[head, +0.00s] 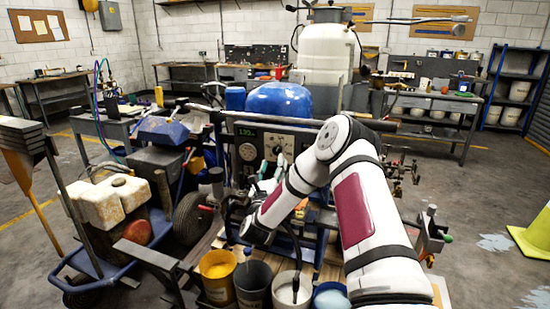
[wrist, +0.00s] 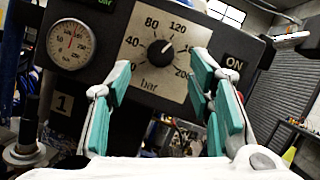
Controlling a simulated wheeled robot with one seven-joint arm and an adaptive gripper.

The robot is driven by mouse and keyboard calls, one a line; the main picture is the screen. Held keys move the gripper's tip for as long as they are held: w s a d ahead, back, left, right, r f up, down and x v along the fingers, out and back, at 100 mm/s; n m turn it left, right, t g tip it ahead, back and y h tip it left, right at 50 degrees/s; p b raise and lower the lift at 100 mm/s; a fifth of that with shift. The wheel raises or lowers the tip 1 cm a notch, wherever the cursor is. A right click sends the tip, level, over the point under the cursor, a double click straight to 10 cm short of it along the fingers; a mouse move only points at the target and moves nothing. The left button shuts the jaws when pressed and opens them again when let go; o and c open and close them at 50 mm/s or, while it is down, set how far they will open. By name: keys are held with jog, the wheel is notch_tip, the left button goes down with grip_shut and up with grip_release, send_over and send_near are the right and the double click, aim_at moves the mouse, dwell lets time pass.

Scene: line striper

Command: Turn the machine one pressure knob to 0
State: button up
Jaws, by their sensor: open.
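The machine one pressure knob (wrist: 160,50) is a black round knob on a pale dial plate marked in bar, on a dark panel. Its pointer appears turned to the upper right, between 120 and the upper numbers. The 0 mark is not readable, near my left finger. A plate with "1" (wrist: 62,104) sits at the lower left of the panel. My gripper (wrist: 163,82) is open, its teal-padded fingers apart on either side of the dial, with nothing between them. In the head view my gripper (head: 268,172) is in front of the panel (head: 247,153).
A round gauge (wrist: 72,44) is left of the dial, and an ON label (wrist: 233,63) is to its right. In the head view, paint buckets (head: 217,277) stand below my arm. A cart with a stained container (head: 117,203) is left, and a yellow cone (head: 537,235) is right.

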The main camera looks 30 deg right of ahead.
aim_at(277, 152)
jog(key=shift+x, duration=2.55)
jog(key=shift+d, duration=0.1)
grip_shut()
